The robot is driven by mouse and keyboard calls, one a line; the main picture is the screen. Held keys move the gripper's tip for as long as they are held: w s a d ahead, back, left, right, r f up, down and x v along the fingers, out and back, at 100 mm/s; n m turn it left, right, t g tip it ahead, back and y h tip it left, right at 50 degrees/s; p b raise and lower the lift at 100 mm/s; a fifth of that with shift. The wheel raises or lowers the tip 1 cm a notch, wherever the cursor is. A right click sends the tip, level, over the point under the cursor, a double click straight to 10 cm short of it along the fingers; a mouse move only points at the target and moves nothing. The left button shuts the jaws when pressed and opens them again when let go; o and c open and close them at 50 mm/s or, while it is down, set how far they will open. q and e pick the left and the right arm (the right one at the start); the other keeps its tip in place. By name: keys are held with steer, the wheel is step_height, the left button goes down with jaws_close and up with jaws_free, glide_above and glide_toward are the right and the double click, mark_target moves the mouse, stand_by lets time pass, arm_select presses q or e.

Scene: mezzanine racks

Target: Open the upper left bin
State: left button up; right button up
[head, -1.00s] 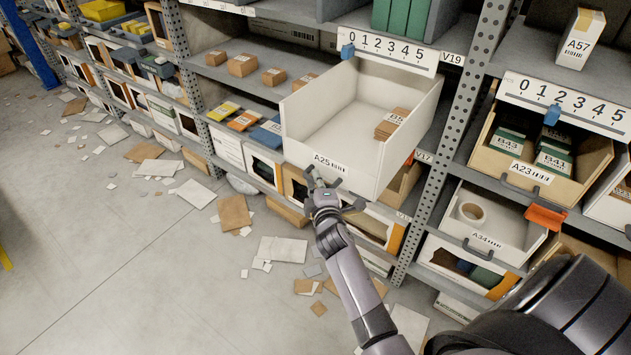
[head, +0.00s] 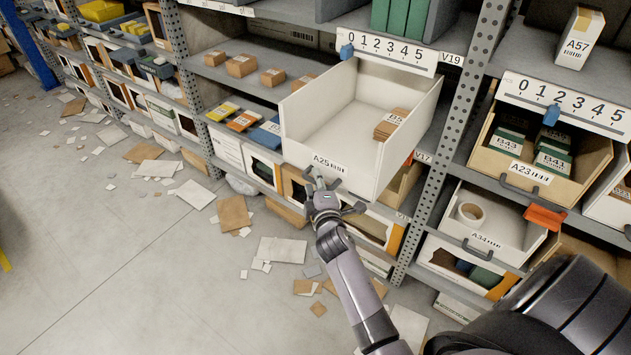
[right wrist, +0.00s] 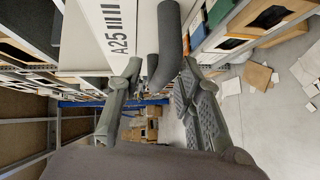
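The upper left bin is a white open-topped bin (head: 350,150) labelled A25, pulled far out of its rack and jutting over the aisle. A small stack of brown cartons (head: 392,123) marked B5 lies inside it. My right gripper (head: 333,193) is at the lower front of this bin. In the right wrist view, the dark handle (right wrist: 170,45) of the bin front (right wrist: 85,35) shows between the spread fingers of the right gripper (right wrist: 162,72). The fingers look apart, not closed on the handle. My left gripper is not in view.
Bin A23 (head: 522,174) and bin A34 (head: 487,241), holding a tape roll, stand to the right beyond a perforated post (head: 455,125). A shelf with small cartons (head: 241,65) is at left. Cardboard scraps (head: 235,213) litter the otherwise open floor.

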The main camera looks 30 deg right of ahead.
steer(key=v, duration=0.6)
steer(key=shift+s+a, duration=0.15)
steer(key=shift+s, duration=0.2)
steer(key=s+a+f+m+g+y, duration=0.1)
steer(key=s+a+f+g+y, duration=0.3)
steer(key=f, duration=0.7)
steer(key=s+a+f+m+h, duration=0.1)
steer(key=s+a+f+m, duration=0.3)
steer(key=f, duration=0.7)
steer(key=s+a+f+n+g+y, duration=0.1)
steer(key=s+a+f+g+y, duration=0.15)
steer(key=s+f, duration=0.6)
steer(key=s+f+m+g, duration=0.2)
steer(key=s+f, duration=0.4)
steer(key=s, duration=0.3)
steer(key=s+d+f+m+g, duration=0.1)
steer(key=s+f+g, duration=0.2)
steer(key=s+f, duration=0.3)
steer(key=s+f+m+g, duration=0.2)
steer(key=s+f, duration=0.4)
steer(key=s, duration=0.7)
steer(key=shift+s+d+m, duration=0.2)
steer(key=shift+s+m, duration=0.1)
steer(key=shift+s, duration=0.1)
